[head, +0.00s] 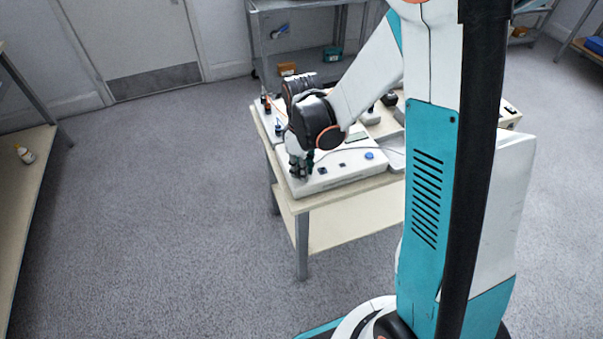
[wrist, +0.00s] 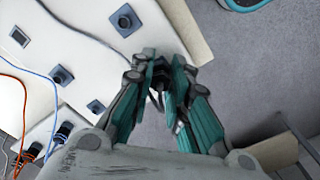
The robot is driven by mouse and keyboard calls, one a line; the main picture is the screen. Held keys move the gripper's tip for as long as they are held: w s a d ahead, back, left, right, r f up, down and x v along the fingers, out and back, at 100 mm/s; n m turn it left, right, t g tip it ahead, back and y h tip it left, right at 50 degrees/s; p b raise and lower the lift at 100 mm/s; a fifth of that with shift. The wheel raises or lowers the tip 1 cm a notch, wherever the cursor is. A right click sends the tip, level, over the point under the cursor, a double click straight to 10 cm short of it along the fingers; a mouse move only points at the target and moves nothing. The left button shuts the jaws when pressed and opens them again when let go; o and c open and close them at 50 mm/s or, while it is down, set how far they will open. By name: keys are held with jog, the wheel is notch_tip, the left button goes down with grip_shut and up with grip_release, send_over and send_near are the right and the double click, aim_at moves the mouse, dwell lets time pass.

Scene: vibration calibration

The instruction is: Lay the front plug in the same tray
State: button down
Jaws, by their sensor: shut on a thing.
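My gripper (wrist: 160,82) is shut on a small dark plug (wrist: 157,92), mostly hidden between the teal fingers. A grey cable (wrist: 88,38) runs across the white panel (wrist: 75,30) to the fingertips. In the head view my gripper (head: 299,166) is at the near left corner of the white panel (head: 340,176). I cannot tell whether the plug touches the panel. A grey tray (head: 396,158) lies at the panel's right, partly behind my arm. Two dark plugs, one with a blue cable (wrist: 65,131) and one with an orange cable (wrist: 28,156), stand in a pale strip at lower left.
The panel has several square sockets, one by the fingers (wrist: 125,19). The bench (head: 315,205) holds dark items (head: 389,98) behind my arm. A shelf (head: 300,5) stands behind. The grey floor (head: 170,200) at the left is clear.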

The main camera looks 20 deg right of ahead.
jog(key=shift+n, duration=0.9)
jog(key=shift+n, duration=2)
jog(key=shift+n, duration=2)
jog(key=shift+n, duration=1.1)
